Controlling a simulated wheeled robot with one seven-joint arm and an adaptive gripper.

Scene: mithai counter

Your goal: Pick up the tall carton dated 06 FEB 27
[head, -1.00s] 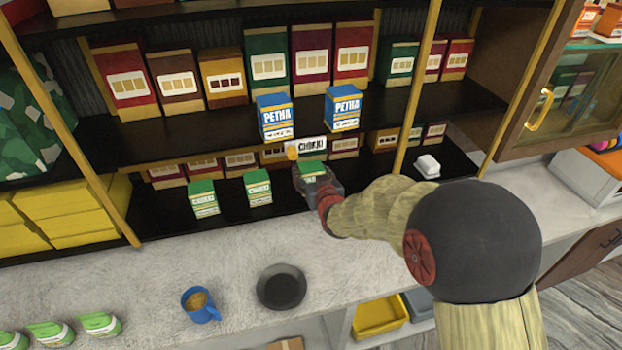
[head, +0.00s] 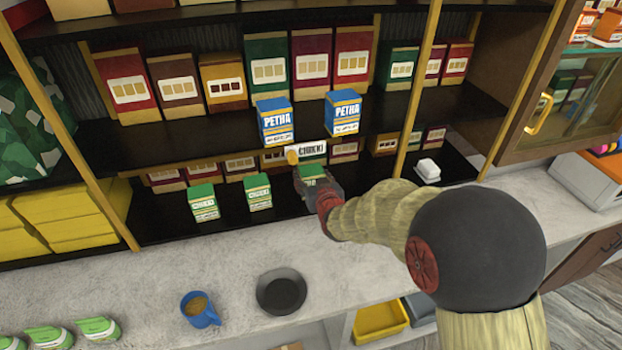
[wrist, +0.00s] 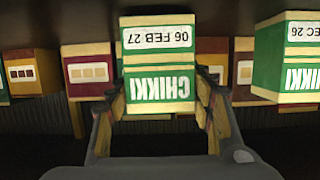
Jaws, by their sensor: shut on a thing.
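The carton dated 06 FEB 27 (wrist: 158,75) is a green and cream CHIKKI carton. It appears upside down in the wrist view, with its date readable. My gripper (wrist: 160,112) has a finger on each side of it and is shut on it. In the head view the carton's green top (head: 313,173) shows at my gripper (head: 316,184), on the lower shelf in front of the CHIKKI label; the gripper hides most of it. I cannot tell whether the carton touches the shelf.
Two more green CHIKKI cartons (head: 203,203) (head: 258,192) stand to the left on the lower shelf (head: 160,218). Blue PETHA cartons (head: 275,119) stand on the shelf above. A blue mug (head: 200,310) and dark bowl (head: 281,291) sit on the counter.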

